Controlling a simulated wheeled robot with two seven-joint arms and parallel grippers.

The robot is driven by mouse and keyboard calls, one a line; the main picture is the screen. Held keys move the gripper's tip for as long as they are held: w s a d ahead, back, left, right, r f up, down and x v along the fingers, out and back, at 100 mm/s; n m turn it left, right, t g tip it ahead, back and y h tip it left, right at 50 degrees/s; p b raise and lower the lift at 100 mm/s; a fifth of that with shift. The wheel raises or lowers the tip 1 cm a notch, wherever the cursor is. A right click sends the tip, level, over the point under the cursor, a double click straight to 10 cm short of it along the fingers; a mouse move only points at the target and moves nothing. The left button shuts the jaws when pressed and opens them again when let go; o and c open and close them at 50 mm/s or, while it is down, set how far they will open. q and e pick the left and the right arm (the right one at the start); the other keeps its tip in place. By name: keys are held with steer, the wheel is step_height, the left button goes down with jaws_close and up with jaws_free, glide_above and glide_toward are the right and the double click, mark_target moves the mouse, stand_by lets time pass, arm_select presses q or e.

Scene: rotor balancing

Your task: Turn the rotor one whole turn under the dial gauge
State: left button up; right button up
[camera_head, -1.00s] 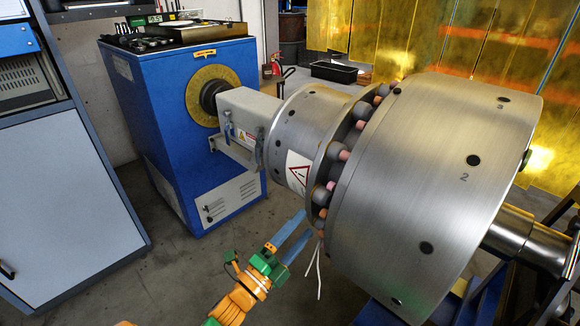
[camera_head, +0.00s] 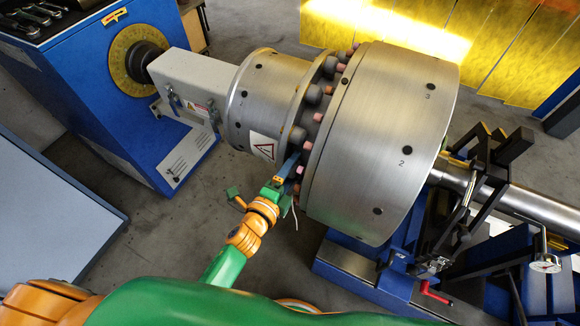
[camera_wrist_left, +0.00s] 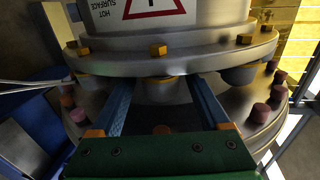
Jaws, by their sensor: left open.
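The rotor (camera_head: 360,130) is a large steel drum with dark holes and the numbers 2 and 3. A ring of grey and pink-tipped studs fills the gap between it and a smaller steel cylinder (camera_head: 262,105). My left gripper (camera_head: 293,168) is at the lower side of this gap. In the left wrist view my open left gripper (camera_wrist_left: 160,88) has its blue fingers on either side of a grey stud (camera_wrist_left: 158,92), under the flange; contact cannot be told. A small round dial gauge (camera_head: 545,263) shows at the lower right, its reading too small. My right gripper is not in view.
A blue drive cabinet (camera_head: 95,95) with a yellow ring stands at the left. A steel shaft (camera_head: 535,205) runs right from the rotor past a black frame (camera_head: 500,160). A red handle (camera_head: 435,293) is below.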

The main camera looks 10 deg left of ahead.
arm_select(q)
jaws_close()
stand_by(1.4)
